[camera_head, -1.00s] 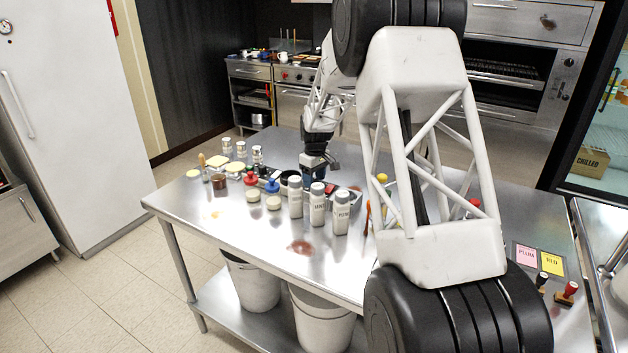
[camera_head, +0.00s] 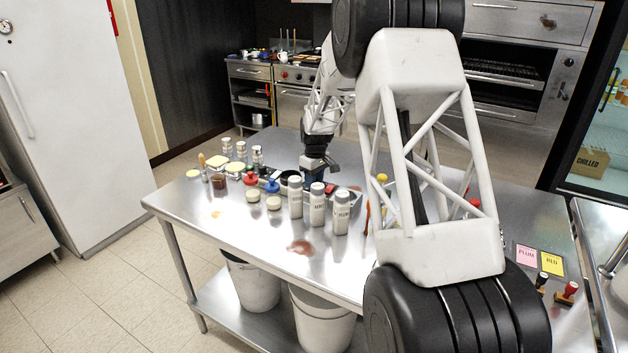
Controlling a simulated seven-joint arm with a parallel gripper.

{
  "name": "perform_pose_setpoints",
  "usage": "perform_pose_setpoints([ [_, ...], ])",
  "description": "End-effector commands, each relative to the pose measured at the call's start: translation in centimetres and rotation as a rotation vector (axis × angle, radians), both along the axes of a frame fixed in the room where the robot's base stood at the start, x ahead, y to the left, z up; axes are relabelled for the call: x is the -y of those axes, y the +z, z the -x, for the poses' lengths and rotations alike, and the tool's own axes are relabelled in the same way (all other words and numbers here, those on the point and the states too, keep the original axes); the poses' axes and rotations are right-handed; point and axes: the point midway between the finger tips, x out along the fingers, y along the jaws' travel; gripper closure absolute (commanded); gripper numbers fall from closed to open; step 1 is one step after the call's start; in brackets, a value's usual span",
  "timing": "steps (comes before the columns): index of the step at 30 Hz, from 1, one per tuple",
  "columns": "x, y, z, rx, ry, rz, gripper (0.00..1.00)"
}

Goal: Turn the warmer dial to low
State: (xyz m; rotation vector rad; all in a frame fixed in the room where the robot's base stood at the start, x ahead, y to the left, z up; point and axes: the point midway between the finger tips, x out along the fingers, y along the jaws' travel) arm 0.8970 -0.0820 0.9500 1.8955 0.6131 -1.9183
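My gripper (camera_head: 319,165) is small in the head view, above the far side of the steel table, behind the white bottles. It points down, and its fingers are too small and dark to tell whether they are open or shut. I cannot pick out the warmer dial or its setting. A dark, low thing (camera_head: 327,185) lies just under my gripper, partly hidden by the bottles; I cannot tell whether it is the warmer. I cannot tell whether my gripper touches anything.
White bottles (camera_head: 317,207) stand close in front of my gripper. Red- and blue-topped jars (camera_head: 272,197) and pale shakers (camera_head: 241,151) stand to the left. The steel table's (camera_head: 245,238) front left is mostly clear, with a reddish smear (camera_head: 300,247). Pink and yellow cards (camera_head: 540,259) lie at right.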

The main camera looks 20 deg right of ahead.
Motion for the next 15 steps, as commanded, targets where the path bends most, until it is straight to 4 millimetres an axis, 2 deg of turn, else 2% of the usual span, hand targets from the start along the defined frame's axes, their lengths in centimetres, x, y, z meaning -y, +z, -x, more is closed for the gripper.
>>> perform_pose_setpoints([
  [8,-0.03,0.03,0.01,-0.001,-0.078,0.0,0.92],
  [15,0.0,0.04,0.07,-0.002,-0.235,0.001,0.92],
])
